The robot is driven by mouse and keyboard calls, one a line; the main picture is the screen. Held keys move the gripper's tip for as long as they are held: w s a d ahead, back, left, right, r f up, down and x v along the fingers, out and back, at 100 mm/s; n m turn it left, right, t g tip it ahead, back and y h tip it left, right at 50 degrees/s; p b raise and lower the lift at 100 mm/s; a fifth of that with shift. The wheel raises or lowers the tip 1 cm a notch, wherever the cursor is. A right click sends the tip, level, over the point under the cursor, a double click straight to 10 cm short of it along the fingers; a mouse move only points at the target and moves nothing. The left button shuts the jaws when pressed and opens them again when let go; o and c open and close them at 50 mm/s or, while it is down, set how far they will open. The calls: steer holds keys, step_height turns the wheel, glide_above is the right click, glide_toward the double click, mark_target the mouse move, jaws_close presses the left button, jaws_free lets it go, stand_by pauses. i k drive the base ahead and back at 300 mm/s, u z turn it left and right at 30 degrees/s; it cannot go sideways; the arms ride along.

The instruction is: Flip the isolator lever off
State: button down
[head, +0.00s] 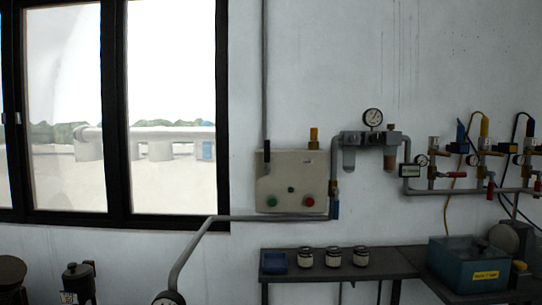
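A beige control box (292,168) is mounted on the white wall near the middle of the head view. A short dark upright handle (267,152) shows at its upper left edge, below a grey conduit. It may be the isolator lever, but it is too small to tell for sure. The box front has a green button (272,201), a red button (309,201) and a small dark knob (291,189). My gripper is not in view.
A dark bench (390,267) below the box holds a blue tray (274,262), several jars and a teal box (468,264). Gauges, regulators and red-handled valves (456,174) line the wall at right. A grey pipe (205,232) bends down in front of the window wall.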

mark_target(266, 142)
steer(key=i, duration=0.85)
steer(key=u, duration=0.05)
